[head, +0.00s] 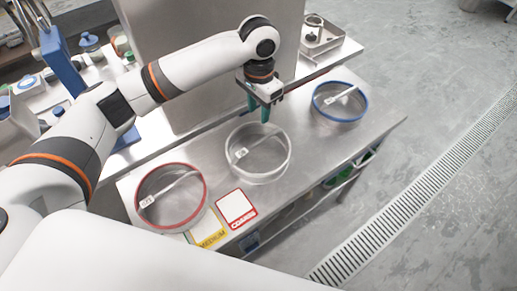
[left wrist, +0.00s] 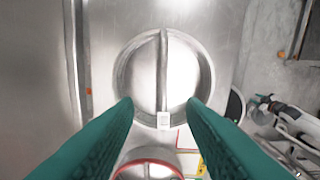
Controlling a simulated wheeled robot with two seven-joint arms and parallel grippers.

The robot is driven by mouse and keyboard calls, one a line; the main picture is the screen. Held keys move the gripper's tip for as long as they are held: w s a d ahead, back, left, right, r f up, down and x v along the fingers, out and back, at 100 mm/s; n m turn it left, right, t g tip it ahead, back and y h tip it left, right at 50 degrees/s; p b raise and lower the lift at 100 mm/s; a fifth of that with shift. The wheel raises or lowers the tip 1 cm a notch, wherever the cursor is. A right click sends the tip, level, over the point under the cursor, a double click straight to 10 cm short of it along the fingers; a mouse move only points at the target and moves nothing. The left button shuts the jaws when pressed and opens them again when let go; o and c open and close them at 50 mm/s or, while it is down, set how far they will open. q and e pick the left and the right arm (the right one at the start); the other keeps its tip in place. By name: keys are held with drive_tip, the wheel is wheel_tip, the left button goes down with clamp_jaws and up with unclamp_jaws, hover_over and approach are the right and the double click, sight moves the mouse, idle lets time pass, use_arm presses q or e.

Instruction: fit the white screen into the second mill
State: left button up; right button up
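The white screen (head: 268,157) is a round, white-rimmed sieve with a strip and a small tag across it, lying flat on the steel table. My left gripper (head: 259,109) hangs above its far edge, green fingers pointing down, open and empty. In the left wrist view the white screen (left wrist: 184,76) shows beyond the two parted fingers (left wrist: 160,104), with its strip running between them. I cannot make out the second mill in either view. My right gripper is not in view.
A red-rimmed screen (head: 170,220) lies left on the steel table (head: 310,150), a blue-rimmed one (head: 340,119) right. A red card (head: 236,208) and a yellow card (head: 207,230) lie at the front edge. A tall grey metal panel (head: 190,60) stands behind.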

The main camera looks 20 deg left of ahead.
use_arm(q)
hover_over(258, 142)
drive_tip(key=f, duration=0.4)
drive_tip(key=shift+w+p, duration=0.2)
drive_tip(key=shift+p, duration=0.15)
drive_tip(key=shift+f, duration=0.7)
wheel_tip(258, 142, down, 4)
drive_tip(key=shift+s+f+p, duration=0.15)
drive_tip(key=shift+f+p, duration=0.05)
drive_tip(key=shift+p, duration=0.5)
drive_tip(key=shift+f, duration=0.45)
drive_tip(key=shift+f+p, duration=0.25)
drive_tip(key=shift+p, duration=0.1)
clamp_jaws()
